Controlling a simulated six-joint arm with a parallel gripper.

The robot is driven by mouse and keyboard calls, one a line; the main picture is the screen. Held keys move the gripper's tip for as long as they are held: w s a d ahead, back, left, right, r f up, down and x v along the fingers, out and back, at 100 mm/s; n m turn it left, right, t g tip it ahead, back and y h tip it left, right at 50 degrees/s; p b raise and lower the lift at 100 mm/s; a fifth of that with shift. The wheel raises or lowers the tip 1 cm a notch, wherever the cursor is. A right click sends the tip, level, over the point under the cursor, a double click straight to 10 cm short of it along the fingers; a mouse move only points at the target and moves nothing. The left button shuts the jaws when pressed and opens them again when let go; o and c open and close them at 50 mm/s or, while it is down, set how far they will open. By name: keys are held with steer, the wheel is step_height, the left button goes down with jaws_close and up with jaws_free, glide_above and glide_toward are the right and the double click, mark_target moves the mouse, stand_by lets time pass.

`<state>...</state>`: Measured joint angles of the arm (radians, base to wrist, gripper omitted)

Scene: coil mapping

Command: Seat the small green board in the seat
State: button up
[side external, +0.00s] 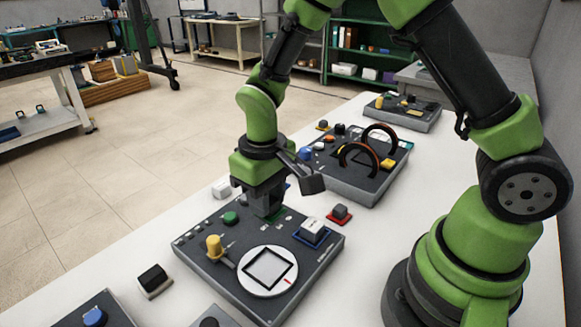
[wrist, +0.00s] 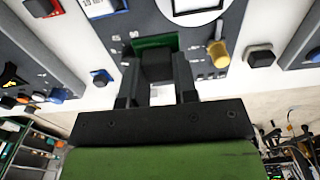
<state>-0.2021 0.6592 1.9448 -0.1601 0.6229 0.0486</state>
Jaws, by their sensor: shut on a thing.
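The small green board (wrist: 150,44) shows in the wrist view just beyond my fingertips, at the dark panel's surface, with a dark grey block (wrist: 157,68) in front of it between my fingers. In the side view only a sliver of green (side external: 281,213) shows beside my gripper (side external: 268,208). My gripper points down, low over the panel (side external: 200,262), and is shut on the green board's piece; its fingers hide much of the board. I cannot tell whether the board touches the panel or lies in a seat. Any seat under it is hidden.
On the panel are a white disc (side external: 246,272) with a black square outline, a yellow knob (side external: 214,245), a green button (side external: 231,217) and a white block on blue (side external: 312,230). A second panel (side external: 357,185) with two dark arches stands behind. Small blocks lie around.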

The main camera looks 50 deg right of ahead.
glide_above(265, 266)
steer(key=shift+f, duration=2.75)
steer(key=shift+f, duration=0.5)
steer(key=o, duration=1.5)
steer(key=shift+c, duration=0.2)
steer(key=shift+r, duration=0.1)
step_height(265, 266, up, 7)
